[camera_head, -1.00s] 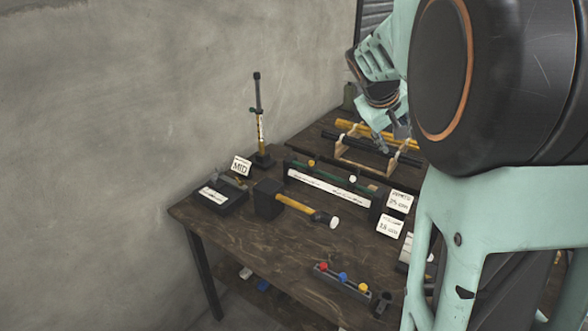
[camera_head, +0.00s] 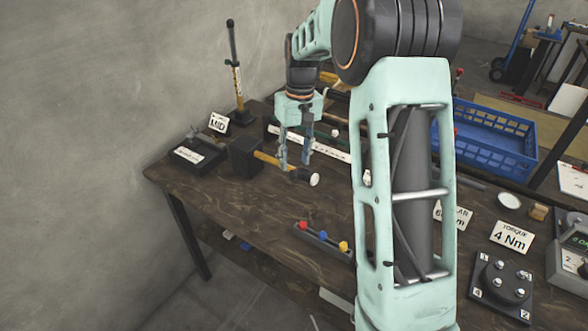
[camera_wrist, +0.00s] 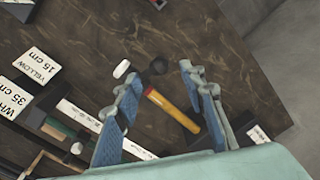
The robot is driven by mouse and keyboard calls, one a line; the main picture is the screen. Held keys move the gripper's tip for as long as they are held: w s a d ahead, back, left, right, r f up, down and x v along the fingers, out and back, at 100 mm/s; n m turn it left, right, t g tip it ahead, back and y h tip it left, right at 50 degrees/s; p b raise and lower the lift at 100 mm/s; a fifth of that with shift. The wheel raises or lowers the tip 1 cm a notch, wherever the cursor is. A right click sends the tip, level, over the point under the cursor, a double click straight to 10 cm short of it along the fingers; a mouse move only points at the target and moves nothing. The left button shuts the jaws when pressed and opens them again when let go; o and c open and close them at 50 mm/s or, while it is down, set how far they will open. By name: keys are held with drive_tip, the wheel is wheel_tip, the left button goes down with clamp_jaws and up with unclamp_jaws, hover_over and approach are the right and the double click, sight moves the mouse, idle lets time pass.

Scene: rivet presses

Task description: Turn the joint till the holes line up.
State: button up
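A yellow bar (camera_head: 265,158) sticks out sideways from a black block (camera_head: 243,157) on the wooden table. In the wrist view the yellow bar (camera_wrist: 165,104) shows between the two open fingers of my gripper (camera_wrist: 159,77). Contact between fingers and bar cannot be told. No holes can be made out on the joint.
A dark fixture (camera_head: 195,158) and a MID card (camera_head: 218,122) stand left of the block. An upright rod (camera_head: 236,75) rises behind. A long white-labelled rail (camera_head: 325,147) lies close behind my gripper. A rack with coloured knobs (camera_head: 323,241) sits at the front edge.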

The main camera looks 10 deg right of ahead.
sight(294, 171)
drive_tip(key=shift+a+f, duration=0.1)
drive_tip(key=shift+f, duration=2)
drive_tip(key=shift+c, duration=0.5)
clamp_jaws()
drive_tip(key=shift+s, duration=0.1)
